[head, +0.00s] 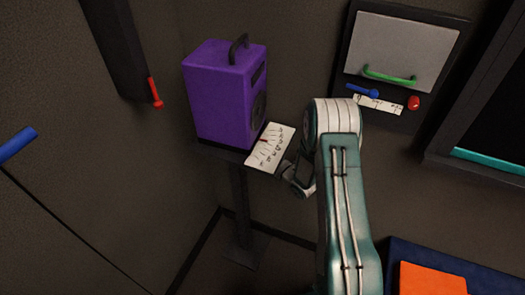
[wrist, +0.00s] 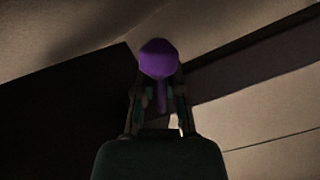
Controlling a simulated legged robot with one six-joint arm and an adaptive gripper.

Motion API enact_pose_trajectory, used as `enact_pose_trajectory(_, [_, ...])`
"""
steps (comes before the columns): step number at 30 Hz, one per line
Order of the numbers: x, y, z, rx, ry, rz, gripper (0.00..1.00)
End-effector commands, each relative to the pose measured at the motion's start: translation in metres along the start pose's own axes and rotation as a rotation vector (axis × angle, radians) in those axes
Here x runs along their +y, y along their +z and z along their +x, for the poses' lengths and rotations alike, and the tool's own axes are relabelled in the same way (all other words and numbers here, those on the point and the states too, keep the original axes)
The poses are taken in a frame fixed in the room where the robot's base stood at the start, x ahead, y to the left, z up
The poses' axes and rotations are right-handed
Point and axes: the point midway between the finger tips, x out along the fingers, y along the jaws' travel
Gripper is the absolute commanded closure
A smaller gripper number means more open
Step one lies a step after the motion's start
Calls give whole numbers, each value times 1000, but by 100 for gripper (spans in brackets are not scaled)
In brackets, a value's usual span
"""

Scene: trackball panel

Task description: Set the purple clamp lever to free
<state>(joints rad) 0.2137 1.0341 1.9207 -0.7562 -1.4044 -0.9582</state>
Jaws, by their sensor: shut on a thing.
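The purple clamp lever (wrist: 158,58) shows in the wrist view as a rounded purple knob on a thin stem. The stem runs down between the two fingers of my gripper (wrist: 160,92), which is shut on it. In the head view my gripper (head: 285,168) is beside the lower right edge of a white dial card (head: 268,148). The lever cannot be made out there. The card has scale lines and a small red mark, but its labels are too small to read.
A purple box (head: 222,95) with a dark handle stands on a post, just left of the card. A wall panel (head: 405,45) with a green handle, a blue lever and a red knob is behind my arm. An orange block (head: 432,280) is at lower right.

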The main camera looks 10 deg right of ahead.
Motion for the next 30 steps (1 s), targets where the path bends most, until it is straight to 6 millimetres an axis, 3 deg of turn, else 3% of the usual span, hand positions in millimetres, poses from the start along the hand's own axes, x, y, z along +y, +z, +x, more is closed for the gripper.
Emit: enact_pose_trajectory(30, [-38, -19, -14, -148, -328, 811, 100])
